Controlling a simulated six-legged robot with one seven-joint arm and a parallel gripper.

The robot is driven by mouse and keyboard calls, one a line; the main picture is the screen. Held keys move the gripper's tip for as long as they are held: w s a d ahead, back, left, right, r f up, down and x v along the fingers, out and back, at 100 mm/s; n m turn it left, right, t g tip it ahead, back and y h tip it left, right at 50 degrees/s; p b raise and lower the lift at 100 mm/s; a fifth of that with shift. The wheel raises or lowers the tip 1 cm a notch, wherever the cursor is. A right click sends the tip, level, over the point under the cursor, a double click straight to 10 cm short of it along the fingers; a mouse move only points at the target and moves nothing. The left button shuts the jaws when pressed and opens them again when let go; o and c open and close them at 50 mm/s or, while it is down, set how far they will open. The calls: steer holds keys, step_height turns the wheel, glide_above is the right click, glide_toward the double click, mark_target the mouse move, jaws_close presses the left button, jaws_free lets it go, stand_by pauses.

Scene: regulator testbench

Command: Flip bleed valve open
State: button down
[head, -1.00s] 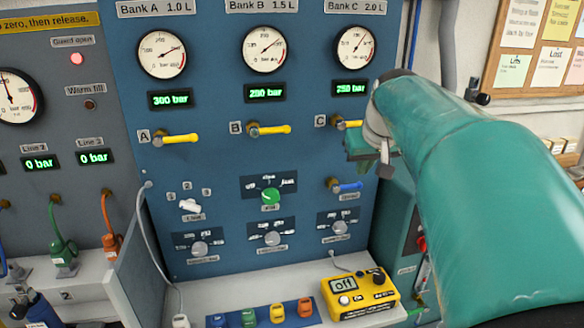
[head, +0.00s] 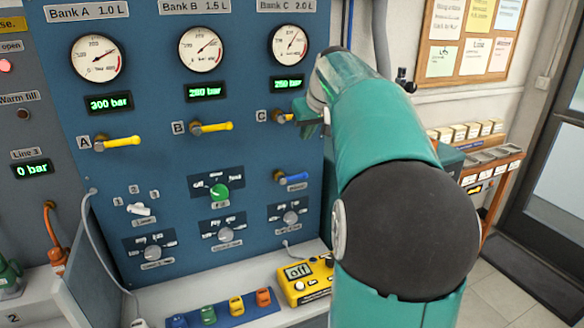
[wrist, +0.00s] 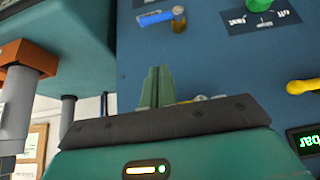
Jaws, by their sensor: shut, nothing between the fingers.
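The blue lever (head: 293,177) on a brass stem sits low on the right of the blue panel, lying sideways with its free end to the right; I take it to be the bleed valve, its label too small to read. It also shows at the top of the wrist view (wrist: 157,18). My gripper (head: 311,128) is near the panel, above and slightly right of the blue lever, beside yellow valve C (head: 283,117). In the wrist view its green fingers (wrist: 157,86) are together with nothing between them, apart from the blue lever. Valve C's outer end is hidden by my gripper.
Yellow levers A (head: 120,142) and B (head: 208,127) stick out left of my gripper. A green knob (head: 219,193) is left of the blue lever. A yellow meter (head: 305,280) stands on the bench below. A teal cabinet (wrist: 65,40) is close beside my gripper.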

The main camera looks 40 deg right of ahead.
glide_above(299, 176)
step_height(299, 176, down, 8)
steer(key=shift+f, duration=0.1)
steer(key=f, duration=0.4)
steer(key=shift+s+a, duration=0.15)
steer(key=shift+s, duration=0.2)
